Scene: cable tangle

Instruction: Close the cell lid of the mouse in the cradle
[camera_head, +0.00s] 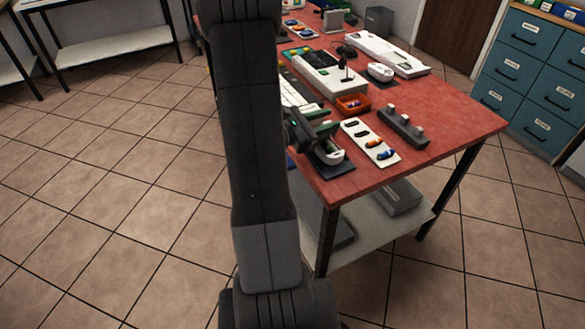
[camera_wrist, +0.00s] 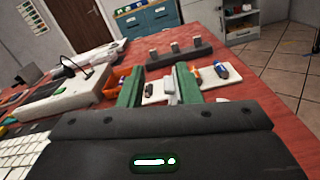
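My gripper (camera_wrist: 158,84) is open in the wrist view, its two green fingers apart. A small upright grey piece (camera_wrist: 170,90) shows between the fingers; I cannot tell whether it is the cell lid. In the head view, my gripper (camera_head: 320,129) is low over the table's near left corner. Just below it, a pale mouse (camera_head: 331,156) appears to sit in a dark cradle, partly covered by the gripper. The lid's position is too small and hidden to tell. A white tray (camera_head: 382,153) with cells lies to the right; it also shows beyond the fingers in the wrist view (camera_wrist: 205,83).
A dark block with several grey knobs (camera_head: 404,127) stands right of the tray. An orange bin (camera_head: 352,104) and a white device (camera_head: 328,75) lie behind. A keyboard (camera_head: 296,92) is left. The red table's (camera_head: 450,120) right side is clear.

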